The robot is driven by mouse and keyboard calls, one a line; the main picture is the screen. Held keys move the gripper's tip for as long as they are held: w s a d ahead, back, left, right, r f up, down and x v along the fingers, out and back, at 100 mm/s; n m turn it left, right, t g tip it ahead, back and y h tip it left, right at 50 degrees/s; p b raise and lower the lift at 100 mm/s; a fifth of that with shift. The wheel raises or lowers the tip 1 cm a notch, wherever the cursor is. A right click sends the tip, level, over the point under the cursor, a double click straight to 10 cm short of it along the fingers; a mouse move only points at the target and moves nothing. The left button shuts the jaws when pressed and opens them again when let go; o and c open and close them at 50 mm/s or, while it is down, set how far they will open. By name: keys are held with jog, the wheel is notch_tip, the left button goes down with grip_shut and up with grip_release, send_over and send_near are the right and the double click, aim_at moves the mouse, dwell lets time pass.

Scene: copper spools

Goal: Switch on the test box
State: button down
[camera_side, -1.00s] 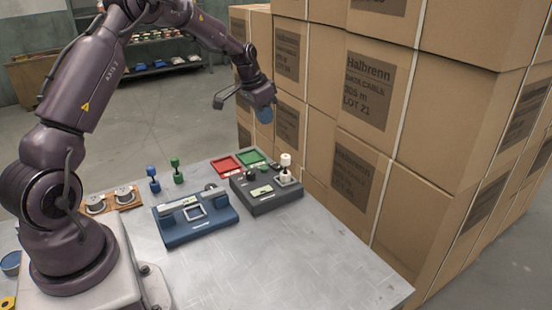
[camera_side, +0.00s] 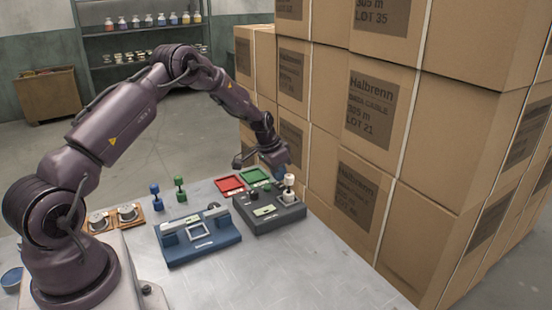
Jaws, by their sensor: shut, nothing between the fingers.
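The dark grey box (camera_side: 268,218), which I take for the test box, stands on the metal table. A small pale green panel (camera_side: 264,210) and dark knobs (camera_side: 253,196) are on its top. A white-topped spool (camera_side: 289,188) stands upright at its right end. My gripper (camera_side: 279,172) is shut and empty, pointing down above the back part of the box, close behind the spool. The fingertips are small and partly hidden against the box, so I cannot tell whether they touch anything. The state of the switch is too small to read.
A blue fixture (camera_side: 197,246) stands left of the grey box. A blue spool (camera_side: 156,196) and a green spool (camera_side: 180,190) stand behind it. A red tray (camera_side: 229,184) and a green tray (camera_side: 254,176) lie at the back. Stacked cartons (camera_side: 370,140) rise close on the right. The table front is clear.

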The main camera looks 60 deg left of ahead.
jog(key=shift+d+f, duration=0.1)
jog(key=shift+f, duration=0.65)
jog(key=shift+d+f+y, duration=0.25)
jog(key=shift+f+y, duration=0.05)
jog(key=shift+y, duration=0.1)
jog(key=shift+a, duration=0.2)
jog(key=shift+a+r, duration=0.15)
jog(key=shift+a, duration=0.5)
jog(key=shift+r, duration=0.15)
